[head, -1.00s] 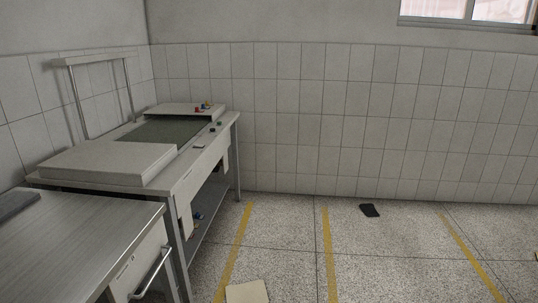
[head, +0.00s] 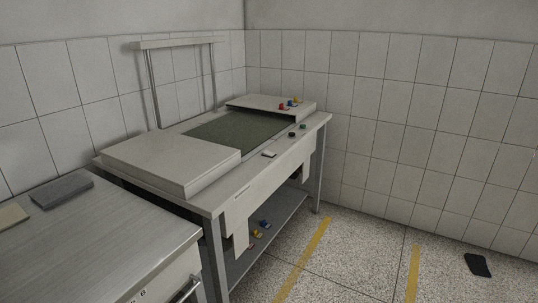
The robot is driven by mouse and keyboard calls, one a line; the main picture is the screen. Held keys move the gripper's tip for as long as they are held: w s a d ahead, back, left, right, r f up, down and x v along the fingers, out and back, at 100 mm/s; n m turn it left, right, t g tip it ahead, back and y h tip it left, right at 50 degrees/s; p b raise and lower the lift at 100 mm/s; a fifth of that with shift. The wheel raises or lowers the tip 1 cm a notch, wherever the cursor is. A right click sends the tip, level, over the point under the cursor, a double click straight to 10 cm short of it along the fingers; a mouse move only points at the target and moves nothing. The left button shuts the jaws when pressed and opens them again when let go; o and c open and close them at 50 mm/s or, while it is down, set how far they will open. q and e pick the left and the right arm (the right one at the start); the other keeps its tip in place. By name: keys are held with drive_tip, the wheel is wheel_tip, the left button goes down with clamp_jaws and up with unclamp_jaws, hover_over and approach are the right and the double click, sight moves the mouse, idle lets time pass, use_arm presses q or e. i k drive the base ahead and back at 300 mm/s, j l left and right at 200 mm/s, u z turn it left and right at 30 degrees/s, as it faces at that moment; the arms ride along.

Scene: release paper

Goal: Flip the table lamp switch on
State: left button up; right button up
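A workbench (head: 215,205) stands along the tiled wall. A lamp-like frame (head: 178,44) with two upright posts and a flat top bar rises from its back edge. A small pale rectangular piece (head: 269,154), perhaps a switch, sits on the front strip of the top. Dark round knobs (head: 303,126) are on the same strip to its right. I cannot tell which part is the lamp switch or whether it is on. Neither of my grippers is in view.
A metal-topped cabinet (head: 110,245) stands at the front left, with a grey block (head: 62,190) on it. Small coloured parts (head: 289,104) lie on the bench's raised back-right block. A black flat item (head: 477,265) lies on the floor. Yellow-striped floor to the right is mostly clear.

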sight(267, 152)
drive_tip(key=i+l, duration=0.4)
drive_tip(key=i+l+z, duration=0.15)
drive_tip(key=i+l, duration=0.2)
drive_tip(key=i, duration=0.2)
drive_tip(key=i+l, duration=0.35)
drive_tip(key=i, duration=0.15)
drive_tip(key=i+l+z, duration=0.1)
drive_tip(key=i+l, duration=0.25)
drive_tip(key=i, duration=0.1)
